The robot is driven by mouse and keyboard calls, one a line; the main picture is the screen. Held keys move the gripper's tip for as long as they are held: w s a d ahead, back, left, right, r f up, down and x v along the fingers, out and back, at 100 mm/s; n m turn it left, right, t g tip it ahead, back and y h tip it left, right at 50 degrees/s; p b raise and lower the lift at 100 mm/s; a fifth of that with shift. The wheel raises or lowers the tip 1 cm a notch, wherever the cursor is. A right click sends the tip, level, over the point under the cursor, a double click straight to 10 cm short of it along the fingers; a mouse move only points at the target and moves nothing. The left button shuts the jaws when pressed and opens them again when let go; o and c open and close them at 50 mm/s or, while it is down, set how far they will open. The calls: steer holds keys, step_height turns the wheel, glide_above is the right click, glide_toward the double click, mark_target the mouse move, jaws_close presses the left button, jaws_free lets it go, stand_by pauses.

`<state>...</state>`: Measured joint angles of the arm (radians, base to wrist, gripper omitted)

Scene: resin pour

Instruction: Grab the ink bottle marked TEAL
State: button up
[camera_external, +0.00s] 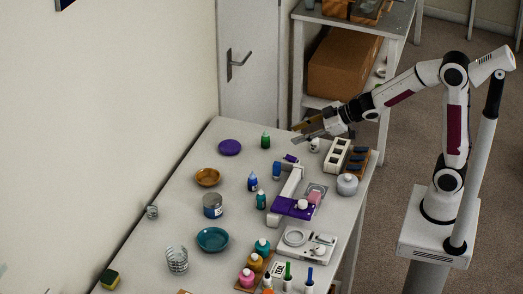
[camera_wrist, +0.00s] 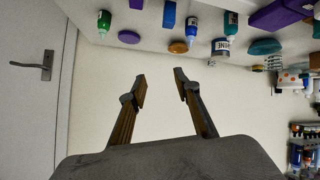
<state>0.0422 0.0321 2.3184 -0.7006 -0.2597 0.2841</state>
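A small teal bottle with a dark cap (camera_external: 261,201) stands on the table, between the round tin and the purple-and-white device. A teal bottle also shows at the top of the wrist view (camera_wrist: 231,25); I cannot read TEAL on it. A blue bottle (camera_external: 252,182) stands just behind it, and a green bottle (camera_external: 265,140) stands farther back. My gripper (camera_external: 297,132) is above the far end of the table, well away from the teal bottle. In the wrist view its two fingers (camera_wrist: 160,78) are spread apart with nothing between them.
The purple-and-white device (camera_external: 293,208) stands right of the bottles. A round tin (camera_external: 213,211), orange dish (camera_external: 207,178), purple dish (camera_external: 229,147) and teal dish (camera_external: 212,240) are on the left. A white rack (camera_external: 337,156) stands at the right edge. Paint-like jars crowd the front.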

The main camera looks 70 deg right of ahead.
steer(key=w+a+f+n+y, duration=0.2)
steer(key=w+a+f+y, duration=0.25)
steer(key=a, duration=0.25)
steer(key=n+g+y, duration=0.2)
steer(key=y, duration=0.2)
glide_toward(261, 191)
steer(key=w+a, duration=0.2)
steer(key=shift+s+d+f, duration=0.1)
steer(key=shift+s+f, duration=0.15)
steer(key=shift+f, duration=0.15)
steer(key=shift+x, duration=1.3)
steer(key=shift+f, duration=0.1)
steer(key=shift+d+f+x, duration=0.1)
steer(key=shift+f+x, duration=0.05)
steer(key=shift+x, duration=0.7)
steer(key=shift+d+f+x, duration=0.15)
steer(key=shift+f+x, duration=0.05)
steer(key=shift+x, duration=1.55)
